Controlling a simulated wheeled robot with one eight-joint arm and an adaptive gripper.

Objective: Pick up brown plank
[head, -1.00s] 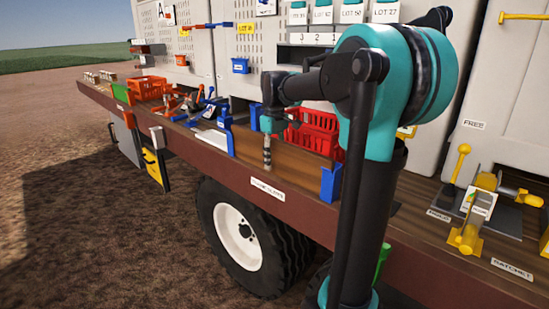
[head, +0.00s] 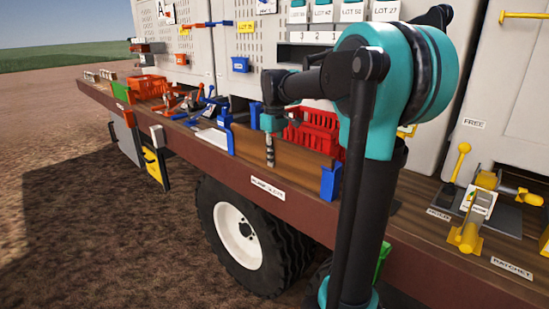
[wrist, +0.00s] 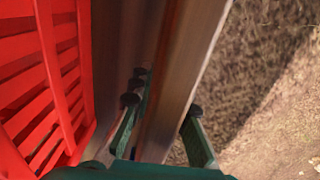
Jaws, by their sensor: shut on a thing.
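The brown plank (head: 300,158) stands on edge along the front of the truck's deck, between two blue brackets. In the wrist view the plank (wrist: 178,75) runs between my gripper's fingers. The right blue bracket (head: 329,182) is at the plank's other end. Whether the plank is lifted cannot be told.
A red crate (head: 316,130) sits close behind the plank; it fills the left of the wrist view (wrist: 40,85). The deck's brown front edge (head: 300,205) has a label below my gripper. Yellow clamps (head: 468,235) stand at right. Open ground lies in front.

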